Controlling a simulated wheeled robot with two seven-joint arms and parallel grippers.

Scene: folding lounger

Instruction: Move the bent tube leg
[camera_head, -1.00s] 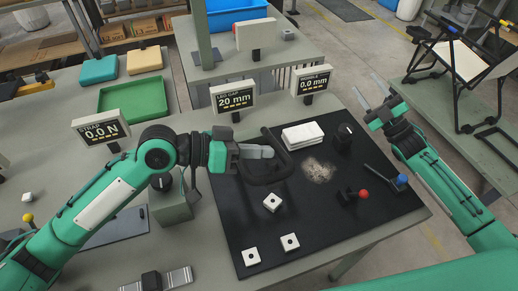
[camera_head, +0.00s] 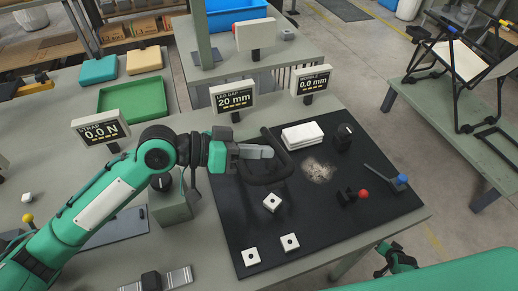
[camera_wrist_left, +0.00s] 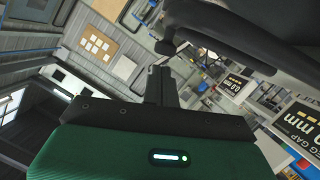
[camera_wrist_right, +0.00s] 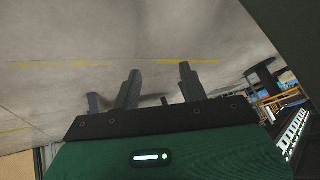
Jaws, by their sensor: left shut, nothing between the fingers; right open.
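The bent tube leg (camera_head: 268,178) is a dark looped tube on the black mat (camera_head: 330,215), in the middle of the head view. In the left wrist view the shut fingers (camera_wrist_left: 161,84) show below a large dark tube (camera_wrist_left: 240,35). My right gripper (camera_wrist_right: 158,85) is open and empty over bare floor in the right wrist view. In the head view only part of my right arm shows at the bottom right edge.
Three white blocks with dark dots (camera_head: 272,202) lie on the mat. White pads (camera_head: 302,134), a red-knobbed part (camera_head: 362,194) and a blue-ended tool (camera_head: 400,181) are also there. The leg gap sign (camera_head: 234,97) reads 20 mm. A folding lounger (camera_head: 470,60) stands on the right bench.

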